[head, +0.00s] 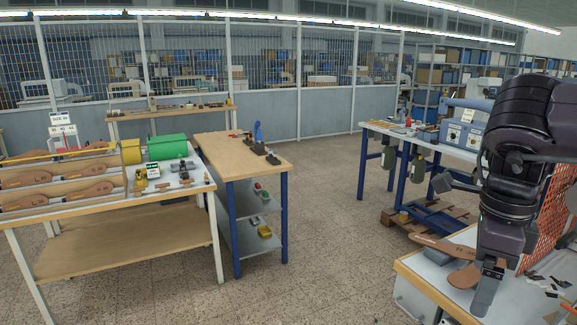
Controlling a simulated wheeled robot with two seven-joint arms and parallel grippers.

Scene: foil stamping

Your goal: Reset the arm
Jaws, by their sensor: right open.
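My right arm comes in from the right edge in the head view. Its gripper (484,290) points down over the near right bench (412,277), in front of the brown paddle-shaped pieces there. The gripper is open, and I see nothing between its fingers. One brown paddle-shaped piece (441,245) lies on that bench just left of the gripper. A second brown piece (463,277) is partly hidden behind the gripper. My left arm and gripper are not in view.
A left bench (128,205) holds a rack of brown pieces (93,189) and a green roll (167,147). A wooden-topped table (228,160) stands in the middle. A blue-legged bench (378,128) with a grey-blue machine (461,134) is at back right. The floor between (325,215) is clear.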

